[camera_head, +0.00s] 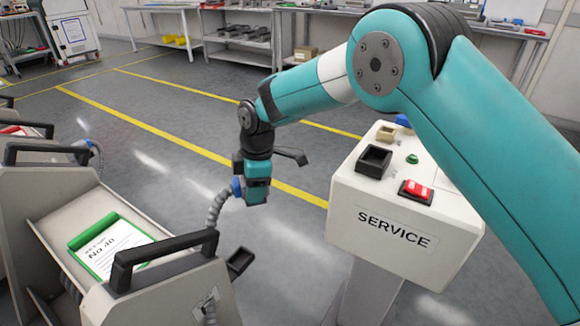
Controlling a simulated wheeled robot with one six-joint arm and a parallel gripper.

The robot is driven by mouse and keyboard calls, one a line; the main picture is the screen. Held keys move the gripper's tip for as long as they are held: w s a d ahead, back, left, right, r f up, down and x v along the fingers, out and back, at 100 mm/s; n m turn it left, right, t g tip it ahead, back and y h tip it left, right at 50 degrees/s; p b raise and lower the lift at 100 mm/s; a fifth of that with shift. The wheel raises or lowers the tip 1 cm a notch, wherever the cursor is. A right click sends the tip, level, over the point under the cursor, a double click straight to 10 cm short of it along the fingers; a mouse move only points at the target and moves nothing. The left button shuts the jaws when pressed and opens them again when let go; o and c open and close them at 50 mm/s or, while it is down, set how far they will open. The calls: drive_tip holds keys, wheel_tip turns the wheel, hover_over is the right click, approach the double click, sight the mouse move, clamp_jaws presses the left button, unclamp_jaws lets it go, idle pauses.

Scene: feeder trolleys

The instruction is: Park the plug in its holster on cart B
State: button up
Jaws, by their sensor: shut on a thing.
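My gripper (257,196) points down over the aisle between the near cart and the service post. It is shut on a blue plug (237,187), mostly hidden by the gripper. A grey ribbed cable (215,212) hangs from the plug down toward the near cart (160,300). A black open-topped holster (240,262) sticks out from that cart's right side, below the plug and apart from it. No cart letter is readable, so I cannot tell which cart is B.
A white service post (385,237) stands at right with a black square socket (373,161) and a red switch (415,190). Another cart's blue plug (89,145) shows behind. Floor between is clear.

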drive_tip(key=shift+s+a+f+n+g+h+b, duration=0.25)
drive_tip(key=shift+a+f+n+b, duration=1)
drive_tip(key=shift+f, duration=1.9)
drive_tip(key=shift+s+a+f+n+g+b, duration=0.1)
drive_tip(key=shift+s+a+f+n+b, duration=0.55)
drive_tip(key=shift+f+n+b, duration=1.85)
drive_tip(key=shift+s+a+f+n+g+h+b, duration=0.25)
drive_tip(key=shift+a+f+b, duration=0.9)
drive_tip(key=shift+f, duration=2.7)
drive_tip(key=shift+w+f+b, duration=0.1)
drive_tip(key=shift+f+b, duration=0.55)
drive_tip(key=shift+f, duration=0.55)
drive_tip(key=o, duration=1.4)
